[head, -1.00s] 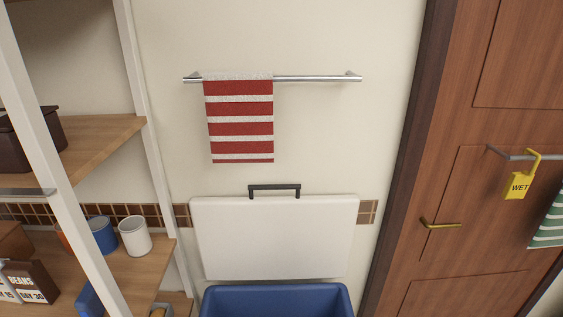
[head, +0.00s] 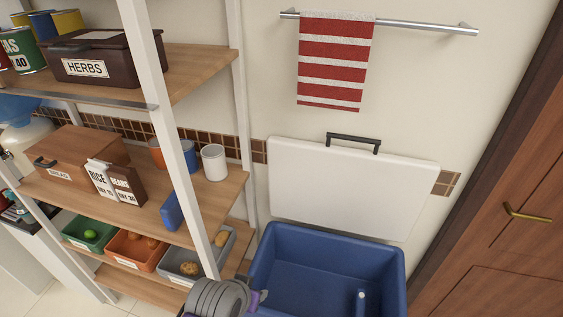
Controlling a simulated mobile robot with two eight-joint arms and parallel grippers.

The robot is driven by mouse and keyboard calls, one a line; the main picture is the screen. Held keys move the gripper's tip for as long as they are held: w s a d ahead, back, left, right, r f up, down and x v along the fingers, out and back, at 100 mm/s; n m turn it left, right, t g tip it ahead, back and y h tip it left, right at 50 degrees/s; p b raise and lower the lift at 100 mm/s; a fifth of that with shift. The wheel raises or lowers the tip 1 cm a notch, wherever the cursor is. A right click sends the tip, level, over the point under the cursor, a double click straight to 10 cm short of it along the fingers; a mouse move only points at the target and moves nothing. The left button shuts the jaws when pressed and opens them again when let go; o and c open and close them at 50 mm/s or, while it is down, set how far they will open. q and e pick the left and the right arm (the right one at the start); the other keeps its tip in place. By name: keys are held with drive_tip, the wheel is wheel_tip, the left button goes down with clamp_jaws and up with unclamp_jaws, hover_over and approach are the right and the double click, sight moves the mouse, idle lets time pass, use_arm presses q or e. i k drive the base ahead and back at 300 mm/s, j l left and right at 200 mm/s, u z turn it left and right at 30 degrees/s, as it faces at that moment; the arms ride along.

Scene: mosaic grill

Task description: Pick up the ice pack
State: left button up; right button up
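A plain blue slab (head: 172,211) stands at the front edge of the middle shelf, left of a white post. It may be the ice pack, but no label shows on it. A large blue cooler (head: 277,242) stands open on the floor, its white lid (head: 345,190) raised against the wall. A small whitish upright thing (head: 361,299) shows inside the cooler and is too small to name. A grey rounded part of my arm shows at the bottom, left of the cooler. No gripper fingers can be made out.
The wooden shelf unit (head: 222,191) holds a bread box (head: 75,160), a herbs box (head: 95,55), cups, and rice and beans packets. Green, orange and grey bins (head: 180,270) sit below. White posts stand in front of the shelves. A wooden door is at the right.

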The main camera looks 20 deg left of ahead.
sight(171, 213)
drive_tip(key=u, duration=1.55)
